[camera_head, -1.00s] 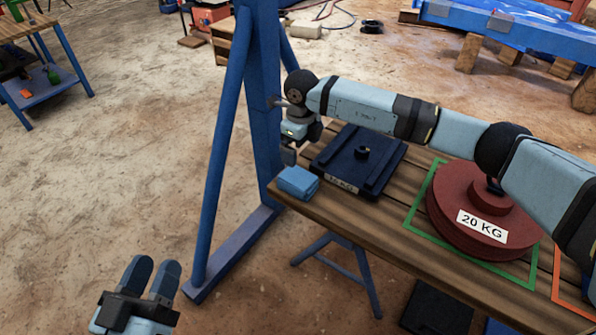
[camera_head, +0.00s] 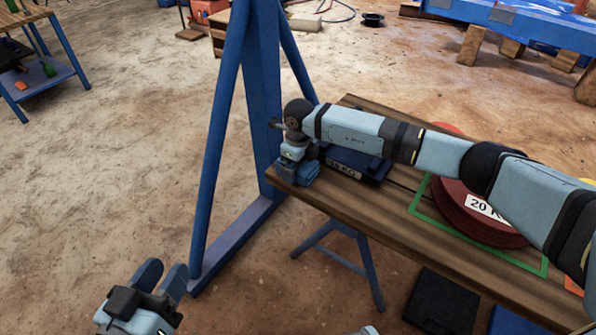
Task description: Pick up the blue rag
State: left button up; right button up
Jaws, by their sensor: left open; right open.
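The blue rag (camera_head: 303,179) lies folded on the left corner of the wooden table (camera_head: 345,207), partly hidden by my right gripper. My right gripper (camera_head: 288,178) points down at the rag, overlapping its left side in the picture; its jaws are open. Whether a finger touches the rag cannot be told. My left gripper (camera_head: 163,277) is at the lower left, over the ground away from the table, with two fingers apart and nothing between them.
A dark blue weight (camera_head: 365,168) lies just behind the rag, partly covered by my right arm. A red 20 KG weight (camera_head: 470,222) lies inside a green outline. A blue metal frame (camera_head: 262,110) stands close by the table's left end.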

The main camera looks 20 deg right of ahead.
pick_arm(q)
jog(key=shift+f, duration=0.1)
pick_arm(e)
jog(key=shift+f, duration=0.2)
jog(key=c, duration=0.9)
notch_tip(320, 180, up, 10)
jog(key=p, duration=0.3)
jog(key=shift+p, duration=0.4)
pick_arm(q)
jog(key=r+t, duration=0.1)
jog(key=r, duration=0.1)
jog(key=r+t, duration=0.1)
jog(key=r, duration=0.2)
jog(key=shift+a+r, duration=0.2)
jog(key=shift+r, duration=0.05)
